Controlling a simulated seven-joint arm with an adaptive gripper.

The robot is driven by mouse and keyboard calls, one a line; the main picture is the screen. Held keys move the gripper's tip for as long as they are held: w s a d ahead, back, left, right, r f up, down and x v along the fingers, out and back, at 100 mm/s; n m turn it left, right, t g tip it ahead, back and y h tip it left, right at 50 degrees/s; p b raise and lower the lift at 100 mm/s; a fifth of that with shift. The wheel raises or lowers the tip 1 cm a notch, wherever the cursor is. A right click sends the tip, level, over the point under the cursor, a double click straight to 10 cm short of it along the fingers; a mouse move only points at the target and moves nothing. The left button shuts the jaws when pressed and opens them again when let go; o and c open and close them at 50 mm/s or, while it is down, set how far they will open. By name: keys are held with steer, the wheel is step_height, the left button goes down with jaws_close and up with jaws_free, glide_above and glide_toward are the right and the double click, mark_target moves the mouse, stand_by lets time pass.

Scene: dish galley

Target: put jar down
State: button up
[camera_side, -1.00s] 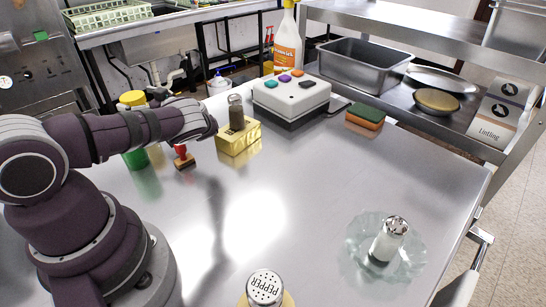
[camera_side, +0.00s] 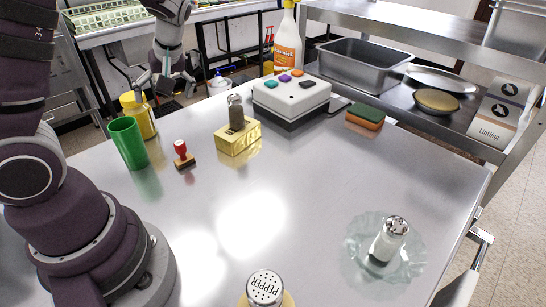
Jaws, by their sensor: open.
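A yellow jar (camera_side: 139,116) stands upright near the far left edge of the steel table, just behind a green cup (camera_side: 128,143) that hides part of it. My gripper (camera_side: 166,88) hangs above and behind the jar, pointing down, with its fingers apart. It is clear of the jar in this picture and nothing shows between its fingers. How far it is from the jar in depth is hard to tell.
A red-handled stamp (camera_side: 182,156), a gold block (camera_side: 239,142) bearing a small shaker (camera_side: 236,111), and a button box (camera_side: 291,102) stand nearby. A salt shaker (camera_side: 390,240) sits on a glass dish (camera_side: 358,262); a pepper shaker (camera_side: 265,288) is in front. The table's middle is clear.

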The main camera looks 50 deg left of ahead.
steer(key=s+d+r+m+t+h, duration=0.2)
steer(key=d+r+m+t, duration=0.1)
steer(key=d+m, duration=0.4)
steer(key=s+d+r+m+t+h, duration=0.3)
steer(key=d+m, duration=0.5)
steer(key=d, duration=0.3)
steer(key=shift+d+r+h, duration=0.15)
steer(key=shift+d+h, duration=0.05)
steer(key=shift+h, duration=0.1)
